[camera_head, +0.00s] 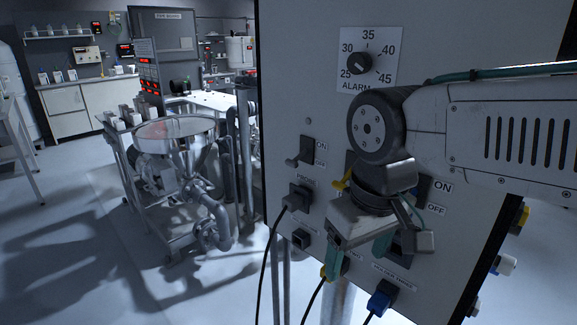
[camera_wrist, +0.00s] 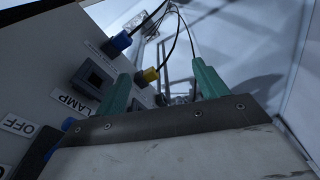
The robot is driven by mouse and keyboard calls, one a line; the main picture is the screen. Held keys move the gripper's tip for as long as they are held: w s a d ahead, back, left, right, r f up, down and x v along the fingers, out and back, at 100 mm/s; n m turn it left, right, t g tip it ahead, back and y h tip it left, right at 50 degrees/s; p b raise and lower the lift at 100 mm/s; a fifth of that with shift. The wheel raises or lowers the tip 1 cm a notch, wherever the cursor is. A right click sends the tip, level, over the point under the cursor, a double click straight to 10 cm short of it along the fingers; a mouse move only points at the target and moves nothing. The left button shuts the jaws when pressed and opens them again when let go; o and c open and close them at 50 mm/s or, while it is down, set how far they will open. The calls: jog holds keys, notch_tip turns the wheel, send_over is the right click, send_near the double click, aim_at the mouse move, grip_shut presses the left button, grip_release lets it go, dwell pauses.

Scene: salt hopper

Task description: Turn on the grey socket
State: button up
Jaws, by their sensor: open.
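The panel (camera_head: 310,80) carries rocker-type switches and sockets. A switch with a grey lever (camera_head: 292,162) sits at left beside ON and OFF labels; its lever points down towards OFF. Below it, a dark grey plug (camera_head: 297,199) with a cable sits in the socket marked PROBE. A yellow lever (camera_head: 342,182) shows partly behind my arm. My gripper (camera_head: 358,254) is open, its green fingers low in front of the panel, right of and below the grey lever. The wrist view shows the fingers (camera_wrist: 163,88) apart with nothing held. The grey lever is not recognisable there.
A yellow plug (camera_head: 327,272) and a blue plug (camera_head: 382,298) are close to my fingers. A square black socket (camera_head: 301,238) sits below the PROBE one. Cables hang below. A dial (camera_head: 360,63) is above. A steel hopper (camera_head: 174,135) stands left, with open floor around it.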

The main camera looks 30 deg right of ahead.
jog(key=shift+a, duration=0.2)
jog(key=c, duration=1)
jog(key=shift+w+a+f+n+g, duration=0.15)
jog(key=shift+a+f+n+g, duration=0.15)
jog(key=shift+a+f, duration=0.1)
jog(key=c, duration=0.5)
jog(key=w+a+f+n+g, duration=0.1)
jog(key=w+a+f+n+g+h, duration=0.1)
jog(key=shift+f, duration=0.35)
grip_shut()
jog(key=w+a+r+n+t+h, duration=0.1)
jog(key=w+a+n+t+h, duration=0.2)
jog(key=w+n+h, duration=0.5)
jog(key=w+a+r+n+t+h, duration=0.1)
jog(key=w+a+n+t+h, duration=0.2)
jog(key=w+n+h, duration=0.5)
jog(key=w+n, duration=0.1)
jog(key=n, duration=0.2)
jog(key=shift+w+t, duration=0.4)
